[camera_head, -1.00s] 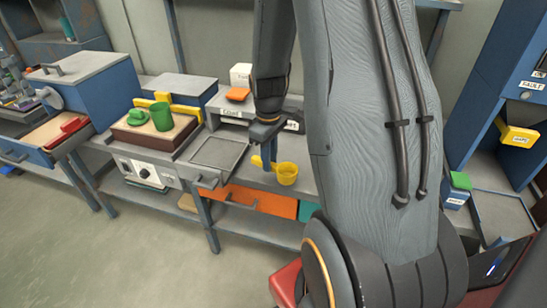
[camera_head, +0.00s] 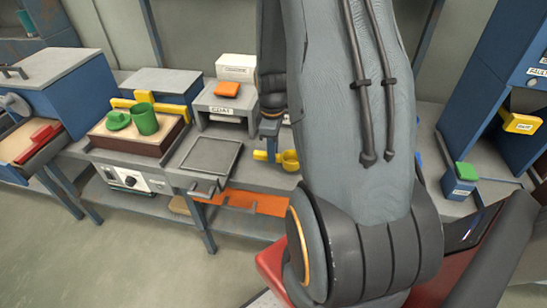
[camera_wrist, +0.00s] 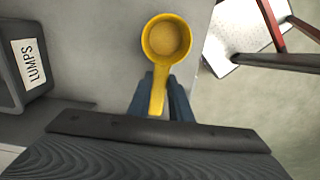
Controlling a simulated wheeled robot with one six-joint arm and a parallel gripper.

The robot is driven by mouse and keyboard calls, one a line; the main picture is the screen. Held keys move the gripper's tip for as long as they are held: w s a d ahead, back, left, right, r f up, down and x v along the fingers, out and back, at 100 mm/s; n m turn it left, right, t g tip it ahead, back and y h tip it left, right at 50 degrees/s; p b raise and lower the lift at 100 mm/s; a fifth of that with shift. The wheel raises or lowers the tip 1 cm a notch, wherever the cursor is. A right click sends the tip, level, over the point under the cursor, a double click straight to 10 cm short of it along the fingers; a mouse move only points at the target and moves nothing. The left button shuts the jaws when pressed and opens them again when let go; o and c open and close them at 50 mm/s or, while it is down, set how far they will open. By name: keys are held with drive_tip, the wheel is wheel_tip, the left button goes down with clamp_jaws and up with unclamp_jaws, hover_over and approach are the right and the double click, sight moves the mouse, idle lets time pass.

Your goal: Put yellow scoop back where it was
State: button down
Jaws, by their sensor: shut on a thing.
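The yellow scoop (camera_head: 289,160) is held by its handle in my gripper (camera_head: 268,148), which is shut on it. In the wrist view the scoop (camera_wrist: 166,40) has its round cup facing up toward the camera, and the handle runs down between the blue fingers of my gripper (camera_wrist: 160,98). The cup shows a tan inside; I cannot tell whether it holds anything. The scoop is over or just above the grey bench top, near its front edge; I cannot tell if it touches.
A dark bin labelled LUMPS (camera_wrist: 30,72) stands left of the scoop. A grey tray (camera_head: 211,156) lies on the bench to the left.

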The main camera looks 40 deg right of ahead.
drive_tip(key=shift+f, duration=1.45)
drive_tip(key=shift+f, duration=0.15)
drive_tip(key=c, duration=1.6)
unclamp_jaws()
wheel_tip(320, 180, up, 12)
drive_tip(key=shift+w+f+b, duration=0.1)
drive_tip(key=shift+f+b, duration=0.05)
drive_tip(key=shift+b, duration=0.7)
drive_tip(key=s+a+r+m, duration=0.1)
drive_tip(key=s+a+m, duration=0.1)
drive_tip(key=a, duration=0.4)
drive_tip(key=s+a+r+m, duration=0.1)
drive_tip(key=s+a+m, duration=0.2)
drive_tip(key=a, duration=0.4)
drive_tip(key=s+a+r+m+t, duration=0.1)
drive_tip(key=s+a+r+m, duration=0.1)
drive_tip(key=a, duration=0.5)
drive_tip(key=shift+s+a+m, duration=0.15)
drive_tip(key=shift+s+m, duration=0.1)
drive_tip(key=shift+m, duration=0.35)
